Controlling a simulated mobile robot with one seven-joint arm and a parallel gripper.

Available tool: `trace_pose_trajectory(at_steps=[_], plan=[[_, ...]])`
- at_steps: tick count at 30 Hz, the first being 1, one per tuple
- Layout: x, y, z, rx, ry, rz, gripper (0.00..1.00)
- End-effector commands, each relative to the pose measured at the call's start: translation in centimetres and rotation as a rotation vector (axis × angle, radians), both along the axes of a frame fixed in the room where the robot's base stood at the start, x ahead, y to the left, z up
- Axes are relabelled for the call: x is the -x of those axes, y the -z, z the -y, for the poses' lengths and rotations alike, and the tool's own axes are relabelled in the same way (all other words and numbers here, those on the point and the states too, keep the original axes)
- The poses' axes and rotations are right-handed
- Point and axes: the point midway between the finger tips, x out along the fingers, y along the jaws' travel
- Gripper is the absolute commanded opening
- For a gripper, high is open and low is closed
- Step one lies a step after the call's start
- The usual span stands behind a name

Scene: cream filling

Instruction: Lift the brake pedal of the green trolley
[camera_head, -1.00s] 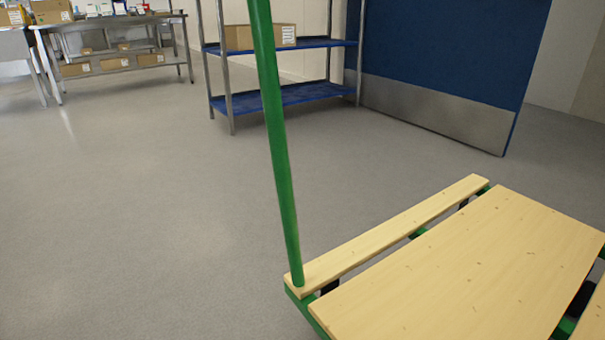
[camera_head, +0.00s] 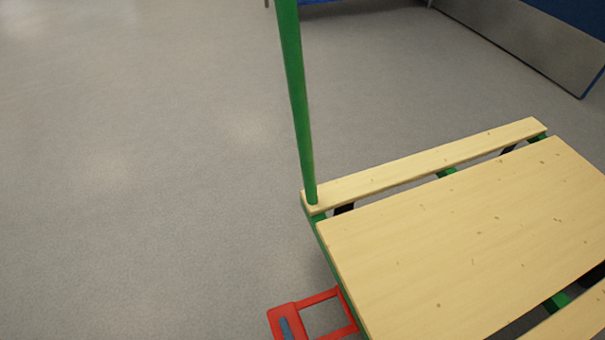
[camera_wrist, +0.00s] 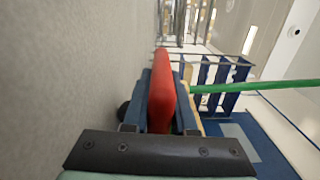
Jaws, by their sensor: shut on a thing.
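The green trolley shows in the head view, with a green post (camera_head: 297,100) and a pale wooden slatted deck (camera_head: 450,240). Its red brake pedal (camera_head: 330,297), an open frame, sticks out low from the near left end of the trolley. In the wrist view the red pedal (camera_wrist: 162,80) stands between the blue fingers of my gripper (camera_wrist: 163,100), which is shut on it. A small blue piece lies against the pedal's outer bar in the head view. The rest of my gripper is out of that view.
Grey floor (camera_head: 130,180) is clear to the left of the trolley. A blue door with a metal kick plate (camera_head: 530,45) stands at the back right. A blue-shelved rack (camera_wrist: 222,80) shows in the wrist view, with the green post crossing in front.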

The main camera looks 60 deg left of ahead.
Motion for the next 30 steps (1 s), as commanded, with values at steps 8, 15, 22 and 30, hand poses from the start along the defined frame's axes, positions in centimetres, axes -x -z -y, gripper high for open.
trace_pose_trajectory(at_steps=[8,15,22,30], plan=[[-0.4,-2.6,0.0,-0.010,-0.003,-0.127,0.00],[-0.7,-3.3,0.0,-0.010,-0.003,-0.123,0.00],[-0.8,-3.5,0.0,-0.010,-0.004,-0.120,0.00],[-0.8,-3.6,0.0,-0.013,-0.005,-0.115,0.32]])
